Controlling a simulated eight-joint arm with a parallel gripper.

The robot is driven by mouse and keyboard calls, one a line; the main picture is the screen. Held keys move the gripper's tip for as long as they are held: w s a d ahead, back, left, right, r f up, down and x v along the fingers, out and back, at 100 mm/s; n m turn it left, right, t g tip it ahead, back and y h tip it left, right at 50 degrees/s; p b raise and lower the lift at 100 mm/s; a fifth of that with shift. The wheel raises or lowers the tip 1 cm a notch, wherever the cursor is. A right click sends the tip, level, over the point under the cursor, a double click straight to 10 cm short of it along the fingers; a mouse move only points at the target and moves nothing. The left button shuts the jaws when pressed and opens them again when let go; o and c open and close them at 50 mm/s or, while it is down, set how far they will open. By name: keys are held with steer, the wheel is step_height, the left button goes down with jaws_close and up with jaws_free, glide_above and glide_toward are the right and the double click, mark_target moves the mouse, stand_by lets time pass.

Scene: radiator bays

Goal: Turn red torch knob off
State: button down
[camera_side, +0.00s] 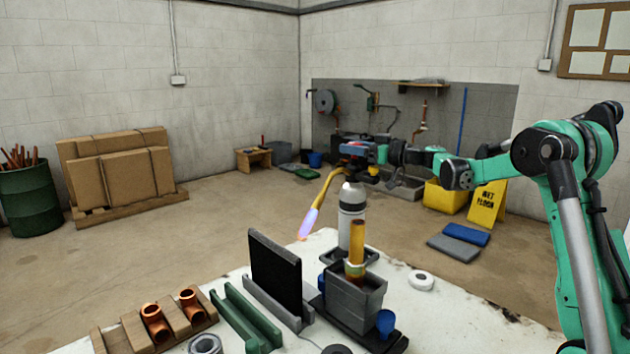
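A torch (352,205) with a white and grey cylinder stands upright on the white table. Its curved yellow tube (326,187) points down to the left, and a pale violet and orange flame (308,222) shows at the tip. My gripper (352,158) reaches in from the right and is at the torch head, just above the cylinder. A small red patch shows among the blue and dark parts there, but I cannot tell whether it is the knob. The fingers are too small and overlapped to show whether they grip anything.
A grey block (355,292) holding an upright copper-yellow pipe (356,245) stands in front of the torch. A black upright panel (275,273) is left of it, near the flame. Copper fittings (156,322) sit in a wooden rack. A white tape roll (420,280) lies right; table beyond is clear.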

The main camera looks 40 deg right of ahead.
steer(key=shift+m+h, duration=0.4)
steer(key=shift+h, duration=0.2)
steer(key=m+h, duration=0.2)
steer(key=h, duration=0.2)
steer(key=m+h, duration=0.3)
steer(key=h, duration=0.1)
steer(key=shift+a+m+h, duration=0.15)
steer(key=shift+m+h, duration=0.15)
steer(key=m+g+h, duration=0.2)
steer(key=h, duration=0.1)
steer(key=m+g+h, duration=0.2)
steer(key=m+h, duration=0.1)
steer(key=h, duration=0.1)
steer(key=shift+m+g+h, duration=0.4)
steer(key=shift+c, duration=2.1)
jaws_free()
